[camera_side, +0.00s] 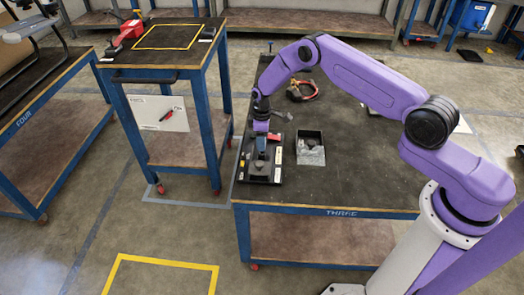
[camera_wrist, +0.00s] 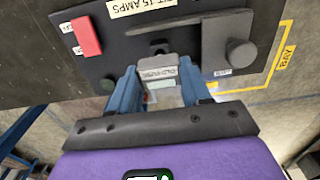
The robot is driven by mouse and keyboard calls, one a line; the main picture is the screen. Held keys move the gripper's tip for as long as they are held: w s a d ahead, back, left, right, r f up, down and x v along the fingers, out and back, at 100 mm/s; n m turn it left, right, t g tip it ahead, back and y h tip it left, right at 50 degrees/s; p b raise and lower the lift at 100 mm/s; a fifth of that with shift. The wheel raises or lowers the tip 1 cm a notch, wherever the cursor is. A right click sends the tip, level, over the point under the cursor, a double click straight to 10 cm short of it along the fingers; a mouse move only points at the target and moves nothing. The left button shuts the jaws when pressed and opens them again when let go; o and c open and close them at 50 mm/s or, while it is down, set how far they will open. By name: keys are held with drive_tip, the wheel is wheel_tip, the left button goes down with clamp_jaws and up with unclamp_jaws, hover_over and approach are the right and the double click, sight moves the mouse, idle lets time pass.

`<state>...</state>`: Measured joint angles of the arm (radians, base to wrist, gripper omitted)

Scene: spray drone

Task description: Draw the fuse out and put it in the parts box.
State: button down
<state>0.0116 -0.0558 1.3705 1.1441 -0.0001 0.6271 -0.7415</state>
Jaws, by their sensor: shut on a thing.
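My gripper (camera_side: 262,150) is low over a dark panel (camera_side: 247,170) on the table's left side. In the wrist view its two blue fingers (camera_wrist: 160,92) are closed on a light grey fuse (camera_wrist: 158,72), whose label seems to read "OLD FUSE". The fuse is close to the panel's edge in that view; I cannot tell whether it is still seated. A small dark open box (camera_side: 299,143), likely the parts box, stands right of the panel with a grey thing at its front.
On the panel are a red block (camera_wrist: 87,37), a dark round knob (camera_wrist: 240,53) and a label (camera_wrist: 137,6) ending "15 AMPS". Red-handled pliers (camera_side: 301,91) lie behind the box. The table (camera_side: 370,175) is clear to the box's right.

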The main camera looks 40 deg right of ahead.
drive_tip(key=shift+r, duration=1.3)
drive_tip(key=s+d+r, duration=0.3)
drive_tip(key=s+d, duration=0.4)
drive_tip(key=s, duration=0.3)
drive_tip(key=s+d+r, duration=0.4)
drive_tip(key=s+d, duration=0.3)
drive_tip(key=s, duration=0.3)
approach(310, 134)
drive_tip(key=s+a+f, duration=0.1)
drive_tip(key=a, duration=0.1)
drive_tip(key=s+a+f, duration=0.1)
drive_tip(key=s, duration=0.1)
drive_tip(key=shift+s+a+f, duration=0.1)
drive_tip(key=shift+a+f, duration=0.1)
drive_tip(key=shift+a, duration=0.15)
drive_tip(key=shift+f, duration=1.75)
drive_tip(key=shift+f, duration=0.1)
